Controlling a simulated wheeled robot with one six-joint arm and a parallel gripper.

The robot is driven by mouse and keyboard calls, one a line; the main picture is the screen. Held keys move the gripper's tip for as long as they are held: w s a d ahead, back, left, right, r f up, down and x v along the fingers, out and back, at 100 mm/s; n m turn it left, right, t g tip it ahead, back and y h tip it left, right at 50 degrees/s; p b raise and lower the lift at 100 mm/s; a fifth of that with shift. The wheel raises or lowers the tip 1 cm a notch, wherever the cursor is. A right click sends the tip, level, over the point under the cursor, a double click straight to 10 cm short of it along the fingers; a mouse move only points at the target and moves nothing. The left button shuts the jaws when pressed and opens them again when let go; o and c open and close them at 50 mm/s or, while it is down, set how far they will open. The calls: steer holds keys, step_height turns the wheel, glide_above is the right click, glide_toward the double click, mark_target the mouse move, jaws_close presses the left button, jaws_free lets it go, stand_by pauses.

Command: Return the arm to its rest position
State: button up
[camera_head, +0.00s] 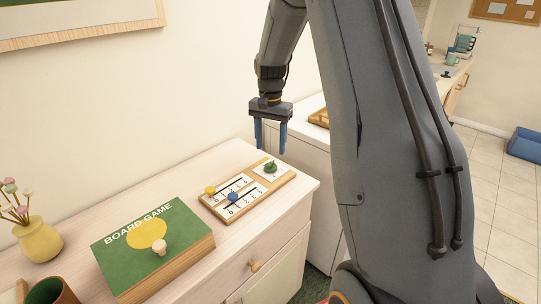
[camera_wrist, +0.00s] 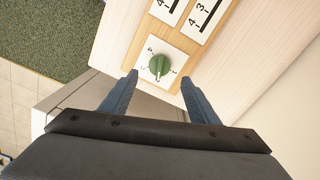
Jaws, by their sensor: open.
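My gripper (camera_head: 270,137) points down above the far end of a pale wooden cabinet, with its two blue fingers apart and nothing between them. In the wrist view my gripper (camera_wrist: 155,85) is also open, with the green knob (camera_wrist: 159,65) ahead of the fingertips. A wooden board (camera_head: 247,195) lies on the cabinet below and carries a yellow slider knob (camera_head: 210,190), a blue slider knob (camera_head: 233,197) and the green knob (camera_head: 270,166). The gripper is apart from the board. My arm covers much of the right of the head view.
A yellow vase (camera_head: 38,240) with flowers stands at the left. A white unit (camera_head: 310,135) stands beyond the cabinet. A wall is close behind.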

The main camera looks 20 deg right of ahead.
steer(key=shift+r, duration=0.6)
steer(key=s+a+n, duration=0.4)
steer(key=s+a, duration=0.2)
steer(key=s, duration=0.7)
steer(key=s+a+n+t, duration=0.1)
steer(key=s+a+n, duration=0.4)
steer(key=s, duration=0.9)
steer(key=shift+a+f+n, duration=0.3)
steer(key=shift+a, duration=0.5)
